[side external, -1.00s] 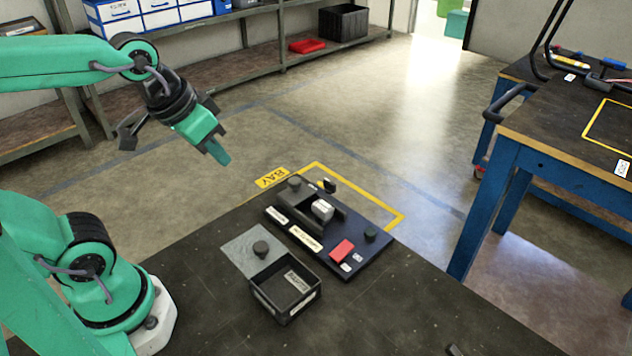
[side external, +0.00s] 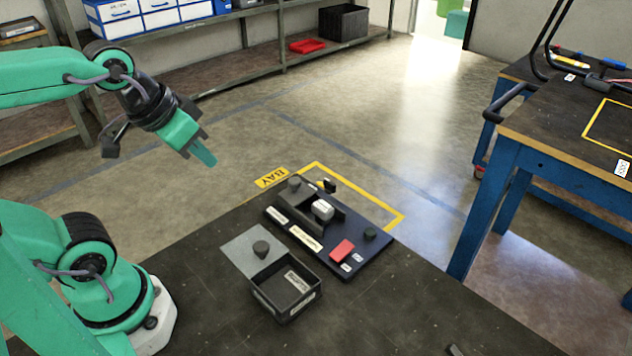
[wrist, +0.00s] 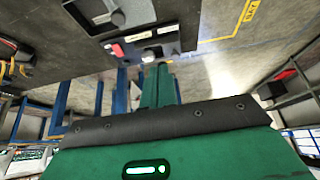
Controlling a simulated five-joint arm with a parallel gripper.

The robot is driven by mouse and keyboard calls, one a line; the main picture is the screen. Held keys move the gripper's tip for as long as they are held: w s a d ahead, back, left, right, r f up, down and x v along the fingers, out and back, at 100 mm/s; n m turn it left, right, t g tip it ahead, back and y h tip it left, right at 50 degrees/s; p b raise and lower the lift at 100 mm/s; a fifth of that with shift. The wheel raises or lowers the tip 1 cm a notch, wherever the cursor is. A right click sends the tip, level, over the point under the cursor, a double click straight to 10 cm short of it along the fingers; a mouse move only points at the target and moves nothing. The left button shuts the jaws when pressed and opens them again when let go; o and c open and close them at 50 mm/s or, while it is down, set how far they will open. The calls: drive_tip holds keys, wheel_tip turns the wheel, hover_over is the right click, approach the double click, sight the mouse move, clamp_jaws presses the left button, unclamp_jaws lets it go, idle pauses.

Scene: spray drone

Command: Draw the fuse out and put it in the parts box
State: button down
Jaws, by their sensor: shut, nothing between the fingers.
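A pale grey block, probably the fuse (side external: 322,210), sits in a dark channel on the dark blue panel (side external: 352,268). It also shows in the wrist view as a whitish piece (wrist: 150,54) just beyond my fingertips. A black open parts box (side external: 298,315) with a label inside stands on the table in front of the panel. A grey lid with a dark knob (side external: 240,247) lies beside the box on its left. My gripper (side external: 208,158) is shut and empty, in the air to the upper left of the panel and apart from it.
A yellow line marks the bay around the panel. The table front (side external: 385,325) is mostly clear.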

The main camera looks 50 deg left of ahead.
idle(0.4)
drive_tip(key=c, duration=0.8)
unclamp_jaws()
drive_tip(key=shift+w+r, duration=0.1)
drive_tip(key=shift+w, duration=0.2)
drive_tip(key=shift+w+d, duration=0.15)
drive_tip(key=shift+w, duration=0.35)
drive_tip(key=g, duration=0.6)
hover_over(323, 205)
drive_tip(key=shift+f, duration=5.85)
drive_tip(key=shift+f, duration=0.15)
drive_tip(key=shift+f, duration=4.35)
